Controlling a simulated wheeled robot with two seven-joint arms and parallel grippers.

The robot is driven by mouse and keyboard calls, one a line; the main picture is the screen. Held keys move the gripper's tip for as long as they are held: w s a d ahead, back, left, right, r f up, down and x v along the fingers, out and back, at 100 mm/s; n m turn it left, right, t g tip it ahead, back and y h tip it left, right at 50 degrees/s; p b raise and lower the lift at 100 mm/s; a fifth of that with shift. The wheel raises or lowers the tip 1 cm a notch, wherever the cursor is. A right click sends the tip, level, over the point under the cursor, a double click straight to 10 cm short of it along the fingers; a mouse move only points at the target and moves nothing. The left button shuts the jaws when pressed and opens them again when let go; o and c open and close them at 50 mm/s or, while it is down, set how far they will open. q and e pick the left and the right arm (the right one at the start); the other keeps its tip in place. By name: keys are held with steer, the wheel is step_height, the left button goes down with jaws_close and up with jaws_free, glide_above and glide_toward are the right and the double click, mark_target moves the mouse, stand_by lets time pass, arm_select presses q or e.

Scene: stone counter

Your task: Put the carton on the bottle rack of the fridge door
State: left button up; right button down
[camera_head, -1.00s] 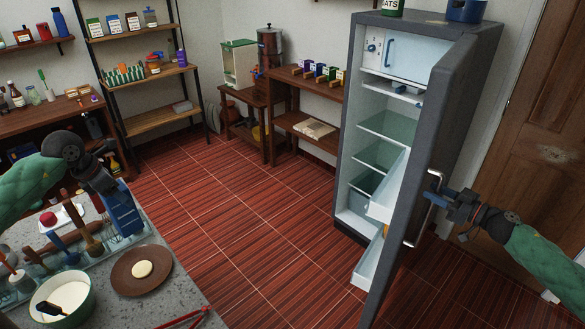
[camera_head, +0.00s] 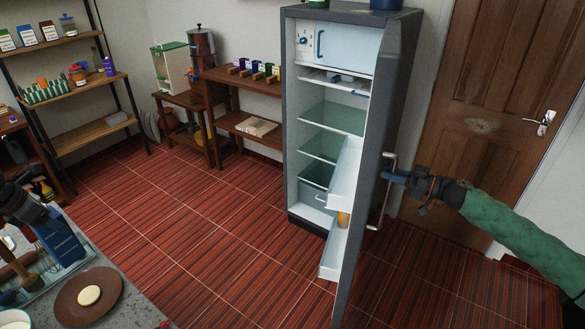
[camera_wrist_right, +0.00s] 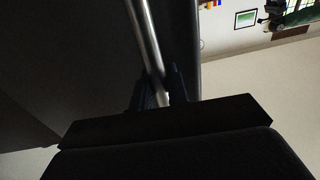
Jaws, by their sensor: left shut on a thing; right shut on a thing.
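The fridge (camera_head: 300,120) stands open, its grey door (camera_head: 375,130) swung out toward me. The inner side of the door carries a white upper rack (camera_head: 345,178) and a white lower rack (camera_head: 334,252). My right gripper (camera_head: 388,177) is shut on the metal door handle (camera_head: 386,205); the handle bar also shows between the fingers in the right wrist view (camera_wrist_right: 150,45). My left gripper (camera_head: 38,222) is at the left edge over the counter, shut on a blue block-shaped thing, apparently the carton (camera_head: 62,243). Its fingertips are hard to make out.
The stone counter (camera_head: 110,312) with a brown plate (camera_head: 70,303) fills the lower left. Red tiled floor (camera_head: 210,230) lies clear between counter and fridge. A yellow-orange item (camera_head: 344,219) shows by the door racks. A wooden door (camera_head: 485,120) stands at right.

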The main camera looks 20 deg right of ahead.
arm_select(q)
steer(key=shift+a+f, duration=0.25)
steer(key=shift+a, duration=0.05)
arm_select(e)
steer(key=s+d, duration=0.2)
steer(key=d, duration=0.5)
steer(key=shift+s+d+r+g, duration=0.15)
steer(key=shift+s+d+g, duration=0.1)
steer(key=shift+d+g, duration=0.05)
arm_select(q)
steer(key=shift+w, duration=0.1)
arm_select(e)
steer(key=shift+d, duration=0.1)
